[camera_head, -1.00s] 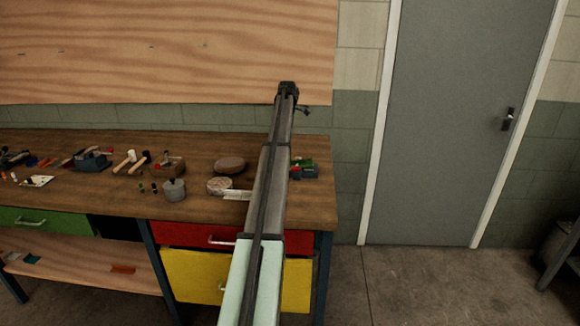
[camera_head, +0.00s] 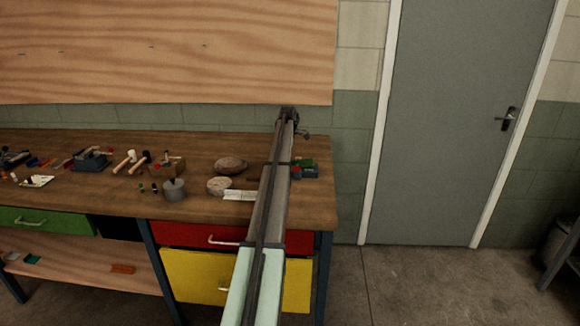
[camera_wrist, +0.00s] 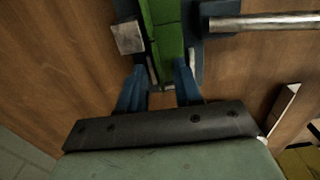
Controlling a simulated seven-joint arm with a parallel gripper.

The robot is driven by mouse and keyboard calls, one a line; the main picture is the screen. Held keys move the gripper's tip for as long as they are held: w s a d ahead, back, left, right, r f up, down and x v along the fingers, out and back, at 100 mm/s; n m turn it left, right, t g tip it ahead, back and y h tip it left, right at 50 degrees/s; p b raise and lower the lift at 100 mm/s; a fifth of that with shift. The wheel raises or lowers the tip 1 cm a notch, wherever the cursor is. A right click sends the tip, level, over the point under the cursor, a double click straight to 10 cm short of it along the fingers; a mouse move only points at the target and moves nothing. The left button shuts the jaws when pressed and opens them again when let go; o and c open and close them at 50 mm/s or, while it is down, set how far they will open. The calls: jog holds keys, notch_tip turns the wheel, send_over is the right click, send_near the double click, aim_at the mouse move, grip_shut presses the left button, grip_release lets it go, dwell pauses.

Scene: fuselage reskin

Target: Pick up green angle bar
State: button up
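A green bar-like piece (camera_wrist: 162,30) shows in the wrist view, lying along a dark blue tool (camera_wrist: 203,45) with metal parts. I cannot tell whether it is a separate angle bar or part of the tool. My gripper (camera_wrist: 160,85) is open, with its two blue fingers apart, one on each side of the green piece's near end. I cannot tell whether they touch it. In the head view, a small green patch (camera_head: 308,163) shows just right of my arm on the bench, and my gripper's fingers are hidden.
The wooden workbench (camera_head: 110,210) holds a grey cylinder (camera_head: 174,190), round blocks (camera_head: 230,166), mallets (camera_head: 125,160) and several small tools to the left. A metal angle piece (camera_wrist: 285,108) lies at the right of the wrist view. A metal rod (camera_wrist: 265,22) sticks out rightward.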

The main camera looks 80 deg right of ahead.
grip_shut()
jog(key=shift+r, duration=0.15)
dwell(0.5)
